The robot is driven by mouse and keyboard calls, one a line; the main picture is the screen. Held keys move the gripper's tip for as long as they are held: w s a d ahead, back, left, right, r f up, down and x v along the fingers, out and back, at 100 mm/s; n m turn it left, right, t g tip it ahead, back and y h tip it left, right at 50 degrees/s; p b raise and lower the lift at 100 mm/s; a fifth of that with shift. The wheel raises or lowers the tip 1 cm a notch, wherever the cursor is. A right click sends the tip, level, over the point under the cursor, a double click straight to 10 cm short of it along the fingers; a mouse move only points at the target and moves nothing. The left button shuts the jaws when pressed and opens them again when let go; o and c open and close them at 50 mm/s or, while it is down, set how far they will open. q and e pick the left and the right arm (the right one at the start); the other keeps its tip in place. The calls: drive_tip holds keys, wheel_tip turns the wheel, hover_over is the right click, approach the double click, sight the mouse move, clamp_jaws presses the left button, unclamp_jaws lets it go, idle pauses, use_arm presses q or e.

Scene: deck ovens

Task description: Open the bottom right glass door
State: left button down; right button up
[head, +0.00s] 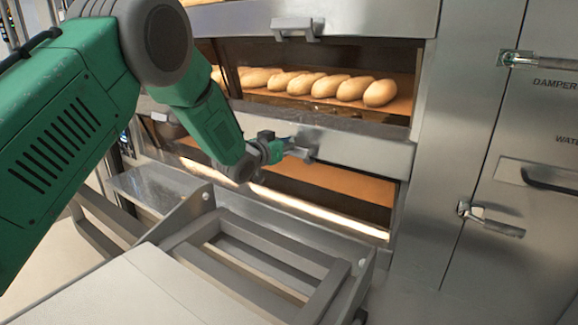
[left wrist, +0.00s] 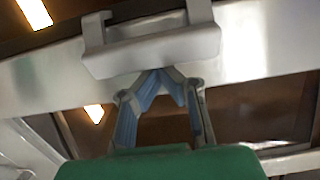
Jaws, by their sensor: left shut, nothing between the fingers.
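The bottom right glass door (head: 365,153) has a steel top rail, with a dark opening and an orange deck floor showing below it. I cannot tell for certain whether it is fully closed. Its grey handle (head: 308,141) sticks out from the rail and fills the top middle of the left wrist view (left wrist: 150,50). My left gripper (head: 290,147) is at the handle. In the left wrist view its blue-padded fingers (left wrist: 162,76) meet at the tips, just below the handle's lower edge, with nothing between them. Contact with the handle is unclear. My right gripper is out of view.
Above, another glass door with a handle (head: 297,27) shows several bread loaves (head: 335,87). A steel cabinet with latches (head: 490,221) stands to the right. A metal frame (head: 250,255) lies in front of the oven, below my left arm.

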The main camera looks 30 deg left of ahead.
sight(288, 153)
use_arm(q)
drive_tip(key=shift+s+a+f+b, duration=0.1)
drive_tip(key=shift+a+f+b, duration=0.1)
drive_tip(key=shift+f, duration=0.35)
drive_tip(key=shift+s+a+f+b, duration=0.1)
drive_tip(key=shift+a+f, duration=0.05)
drive_tip(key=shift+f, duration=0.4)
drive_tip(key=shift+w+d+f, duration=0.15)
drive_tip(key=shift+d+f, duration=0.3)
drive_tip(key=shift+f, duration=0.05)
drive_tip(key=shift+d+f+b, duration=0.25)
drive_tip(key=shift+f+b, duration=0.1)
drive_tip(key=shift+b, duration=0.2)
drive_tip(key=s, duration=0.1)
drive_tip(key=s+a+p, duration=0.1)
drive_tip(key=s+r+p, duration=0.1)
drive_tip(key=shift+s+a, duration=0.15)
drive_tip(key=s, duration=0.1)
drive_tip(key=s+p, duration=0.1)
drive_tip(key=s, duration=0.1)
drive_tip(key=shift+s+a+r, duration=0.15)
drive_tip(key=shift+s+r, duration=0.2)
